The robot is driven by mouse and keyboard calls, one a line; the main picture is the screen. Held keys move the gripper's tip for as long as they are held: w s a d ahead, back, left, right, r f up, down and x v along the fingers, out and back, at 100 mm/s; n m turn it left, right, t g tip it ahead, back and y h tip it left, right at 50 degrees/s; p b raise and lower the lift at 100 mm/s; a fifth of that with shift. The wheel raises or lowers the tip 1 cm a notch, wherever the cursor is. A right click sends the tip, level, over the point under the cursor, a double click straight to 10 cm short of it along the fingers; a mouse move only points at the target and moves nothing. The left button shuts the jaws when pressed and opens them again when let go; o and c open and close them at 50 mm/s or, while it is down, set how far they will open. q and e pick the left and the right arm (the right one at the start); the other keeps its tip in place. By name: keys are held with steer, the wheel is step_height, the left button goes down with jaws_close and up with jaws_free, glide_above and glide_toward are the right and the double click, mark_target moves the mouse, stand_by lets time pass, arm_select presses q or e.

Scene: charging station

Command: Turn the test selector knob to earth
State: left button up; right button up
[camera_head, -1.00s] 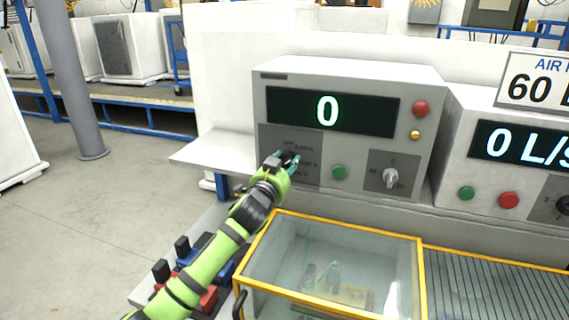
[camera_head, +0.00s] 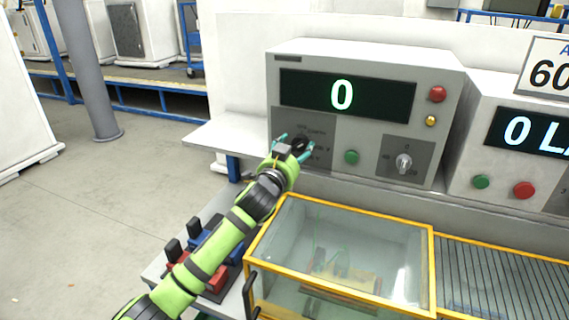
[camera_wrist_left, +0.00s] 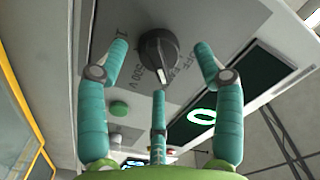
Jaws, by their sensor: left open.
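The test selector knob (camera_wrist_left: 158,55) is black with a white pointer mark. It sits on a dark grey panel (camera_wrist_left: 185,25) with printed labels; "OFF" and "500 V" can be read in the left wrist view. The pointer faces the bottom of that view, near the "OFF" label. My left gripper (camera_head: 294,146) is open, with its teal fingers on either side of the knob (camera_head: 300,143). In the left wrist view, gaps show between the left gripper's fingertips (camera_wrist_left: 160,52) and the knob. The "EARTH" label is partly hidden there. My right gripper is not in view.
The tester (camera_head: 365,60) shows a green 0 and has a green button (camera_head: 352,157), a red button (camera_head: 437,94) and a second, silver knob (camera_head: 403,162). A yellow-framed clear box (camera_head: 345,215) stands below, beside my left arm. Another unit with buttons (camera_head: 523,189) stands right.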

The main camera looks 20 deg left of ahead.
arm_select(q)
steer(key=s, duration=1)
steer(key=shift+a, duration=0.15)
